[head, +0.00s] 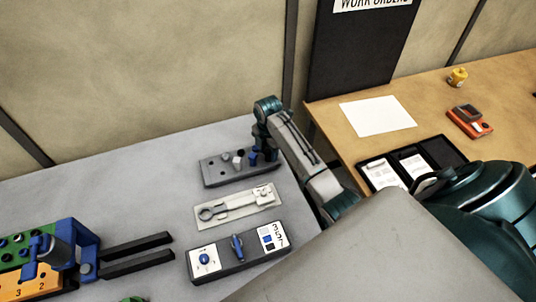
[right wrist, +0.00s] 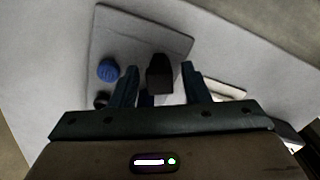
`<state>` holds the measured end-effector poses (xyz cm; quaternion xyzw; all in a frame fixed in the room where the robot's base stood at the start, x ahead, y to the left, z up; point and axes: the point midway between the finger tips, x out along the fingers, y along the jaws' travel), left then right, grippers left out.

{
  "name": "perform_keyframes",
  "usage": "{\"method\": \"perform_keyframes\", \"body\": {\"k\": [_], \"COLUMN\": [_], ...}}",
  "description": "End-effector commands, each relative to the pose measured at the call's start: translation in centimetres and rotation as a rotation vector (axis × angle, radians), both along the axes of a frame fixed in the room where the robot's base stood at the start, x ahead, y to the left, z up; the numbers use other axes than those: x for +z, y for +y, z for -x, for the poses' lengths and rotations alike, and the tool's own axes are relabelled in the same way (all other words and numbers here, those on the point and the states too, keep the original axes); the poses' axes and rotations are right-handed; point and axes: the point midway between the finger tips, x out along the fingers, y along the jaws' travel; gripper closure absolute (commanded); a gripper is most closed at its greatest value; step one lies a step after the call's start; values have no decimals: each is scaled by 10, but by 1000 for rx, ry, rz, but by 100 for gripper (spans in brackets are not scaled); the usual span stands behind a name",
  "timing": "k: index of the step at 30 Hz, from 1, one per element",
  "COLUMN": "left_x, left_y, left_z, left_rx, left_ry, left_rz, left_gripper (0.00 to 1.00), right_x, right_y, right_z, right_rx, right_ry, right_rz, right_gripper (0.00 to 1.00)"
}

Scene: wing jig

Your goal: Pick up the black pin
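The black pin (right wrist: 160,70) stands on the grey pin block (right wrist: 135,30) in the right wrist view. My right gripper (right wrist: 160,82) is open above the block, its two dark fingers apart on either side of the black pin. I see gaps between pin and fingers. A round blue piece (right wrist: 109,70) is on the block left of the fingers. In the head view the right gripper (head: 263,155) is at the right end of the grey block (head: 212,180). I cannot pick out the black pin there.
A light pale pin (head: 238,161) stands in the block. A beige tray (head: 260,207) with a wrench-shaped tool and a dark box (head: 230,267) with a blue switch lie in front. A blue clamp (head: 88,245) and coloured jig stand left. The table's left back is clear.

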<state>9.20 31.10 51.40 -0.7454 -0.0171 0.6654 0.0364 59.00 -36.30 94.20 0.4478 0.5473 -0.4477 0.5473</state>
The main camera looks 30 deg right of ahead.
Motion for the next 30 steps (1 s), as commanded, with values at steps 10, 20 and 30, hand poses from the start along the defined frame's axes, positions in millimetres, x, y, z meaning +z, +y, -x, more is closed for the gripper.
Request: {"method": "perform_keyframes", "body": {"k": [10, 20, 30], "left_x": [-1, -10, -38], "left_y": [0, 0, 0], "left_z": [24, 1, 9], "left_rx": [1, 0, 1], "left_ry": [32, 0, 11], "left_rz": [0, 0, 1], "left_gripper": [52, 52, 52], "right_x": [0, 9, 35], "right_y": [0, 0, 32], "right_z": [0, -1, 18], "right_rx": [0, 0, 4], "right_ry": [0, -3, -3], "right_rz": [0, 0, -4], "right_gripper": [100, 100, 100]}}
